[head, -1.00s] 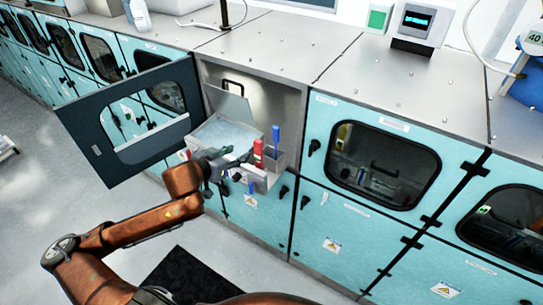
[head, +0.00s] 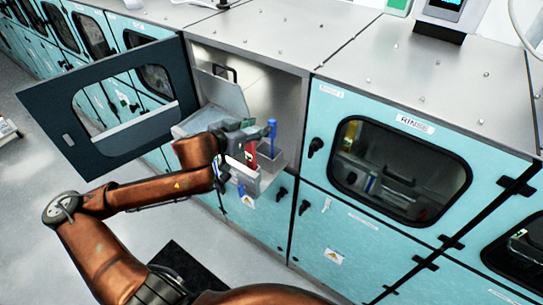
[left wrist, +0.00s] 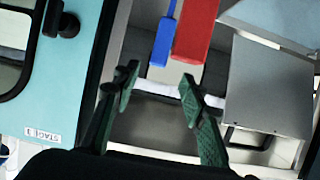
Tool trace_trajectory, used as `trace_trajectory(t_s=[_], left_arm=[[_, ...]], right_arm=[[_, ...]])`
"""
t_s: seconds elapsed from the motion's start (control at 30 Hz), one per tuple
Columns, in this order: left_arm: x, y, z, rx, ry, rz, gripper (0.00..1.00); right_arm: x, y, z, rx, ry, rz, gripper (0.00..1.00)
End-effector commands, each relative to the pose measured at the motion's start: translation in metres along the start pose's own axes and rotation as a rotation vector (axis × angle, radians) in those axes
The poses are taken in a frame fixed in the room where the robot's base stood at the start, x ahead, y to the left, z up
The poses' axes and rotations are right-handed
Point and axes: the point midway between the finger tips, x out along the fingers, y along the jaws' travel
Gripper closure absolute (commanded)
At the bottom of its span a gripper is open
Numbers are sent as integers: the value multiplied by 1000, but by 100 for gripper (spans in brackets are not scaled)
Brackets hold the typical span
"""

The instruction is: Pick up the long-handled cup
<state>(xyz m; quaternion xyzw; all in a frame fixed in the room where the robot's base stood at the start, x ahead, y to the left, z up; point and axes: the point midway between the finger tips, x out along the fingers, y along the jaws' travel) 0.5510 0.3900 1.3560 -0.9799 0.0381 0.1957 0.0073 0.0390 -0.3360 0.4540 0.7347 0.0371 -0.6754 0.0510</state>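A blue upright handle (head: 271,130) and a red upright handle (head: 251,157) stand at a small grey holder (head: 276,164) in the open cabinet. The left wrist view shows the blue handle (left wrist: 163,42) and the wider red handle (left wrist: 196,30) side by side. I cannot tell from these frames which handle belongs to the long-handled cup; no cup bowl is clearly visible. My left gripper (head: 240,137) is over the front of the opening, beside the handles and partly covering the red one. My right gripper is not in view.
The cabinet's dark door (head: 105,102) stands open at the left. A tilted grey lid (head: 222,92) is inside the opening. The closed RINSE cabinet (head: 330,105) is to the right. The steel top (head: 260,35) above is clear nearby.

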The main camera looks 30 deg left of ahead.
Motion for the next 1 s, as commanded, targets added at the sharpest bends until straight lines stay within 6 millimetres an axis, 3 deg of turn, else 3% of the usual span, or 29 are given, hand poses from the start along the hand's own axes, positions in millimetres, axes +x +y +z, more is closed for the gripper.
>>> trace_trajectory(t_s=[0.17,0.57,0.83,1.0], left_arm=[[8,0,10,-2,0,-1,61],[36,0,8,-1,0,-1,61],[71,3,7,-2,0,1,61],[82,4,8,0,1,1,61]], right_arm=[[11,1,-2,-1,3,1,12],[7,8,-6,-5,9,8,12],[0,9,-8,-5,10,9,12],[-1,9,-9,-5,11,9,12]])
